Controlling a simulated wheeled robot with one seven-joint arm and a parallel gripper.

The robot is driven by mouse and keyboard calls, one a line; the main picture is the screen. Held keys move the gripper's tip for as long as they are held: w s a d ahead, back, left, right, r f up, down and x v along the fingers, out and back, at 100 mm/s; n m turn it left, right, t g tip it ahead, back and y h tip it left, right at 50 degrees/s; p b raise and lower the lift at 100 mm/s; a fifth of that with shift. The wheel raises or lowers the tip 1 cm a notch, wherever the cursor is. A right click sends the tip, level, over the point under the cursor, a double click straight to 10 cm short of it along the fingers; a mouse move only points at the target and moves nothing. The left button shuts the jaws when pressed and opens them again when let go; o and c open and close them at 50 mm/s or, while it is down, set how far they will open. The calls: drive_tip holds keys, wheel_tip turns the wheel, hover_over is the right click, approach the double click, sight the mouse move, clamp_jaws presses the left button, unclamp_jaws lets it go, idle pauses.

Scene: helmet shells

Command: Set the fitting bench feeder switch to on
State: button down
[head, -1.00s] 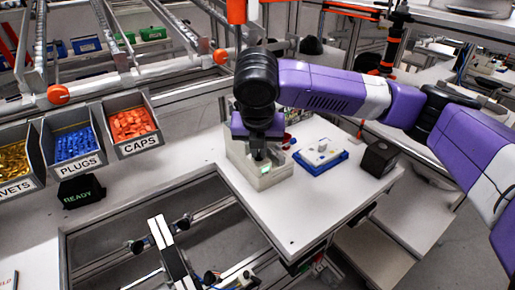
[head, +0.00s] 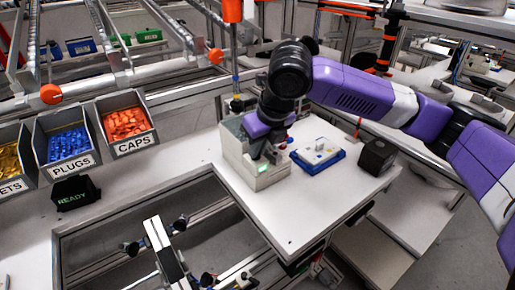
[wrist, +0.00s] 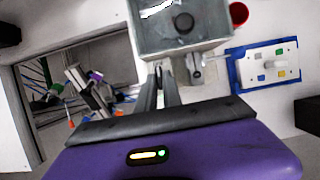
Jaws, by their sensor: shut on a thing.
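The feeder is a pale grey box (head: 236,150) at the back of the white bench top, with a small green lit panel (head: 263,168) on its front. In the wrist view the feeder (wrist: 150,40) shows from close up, with a dark round knob (wrist: 183,22). My gripper (head: 270,156) reaches down to the feeder, its wrist tilted. In the wrist view my gripper's fingers (wrist: 178,70) are close together at the feeder's edge, shut on a small part there, which looks like the switch lever. The fingers hide most of it, so its setting cannot be told.
A blue tray with a white panel (head: 318,152) lies right of the feeder, then a black box (head: 377,156). A red cup (wrist: 238,13) stands close by. Bins of caps (head: 124,122) and plugs (head: 68,142) and a READY display (head: 75,192) are at left.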

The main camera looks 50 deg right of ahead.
idle(0.4)
drive_tip(key=c, duration=1.8)
unclamp_jaws()
drive_tip(key=shift+b+v, duration=0.35)
drive_tip(key=shift+v, duration=3.55)
